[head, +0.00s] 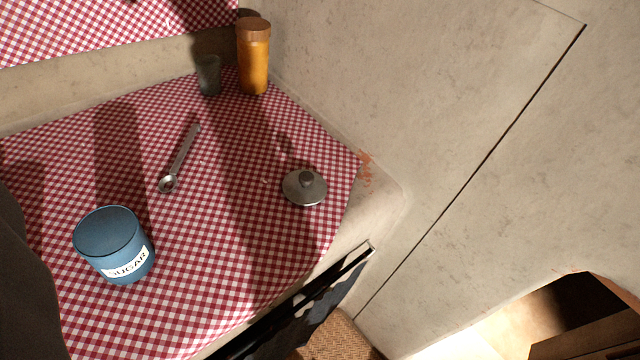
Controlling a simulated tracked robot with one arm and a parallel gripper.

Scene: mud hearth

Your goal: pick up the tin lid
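The tin lid (304,187) is a round grey metal disc with a small dark knob on top. It lies flat, knob up, on the red and white checked cloth (250,290), near the cloth's right corner. A blue tin (112,246) with a "SUGAR" label stands to the left on the same cloth. My gripper's fingers do not show in the head view. A dark shape at the left edge may be part of my arm.
A spoon (180,158) lies between the tin and the lid. A small dark cup (208,76) and an amber jar with a brown lid (254,58) stand at the back by the wall. A plaster wall (440,80) rises right of the lid. The cloth around the lid is clear.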

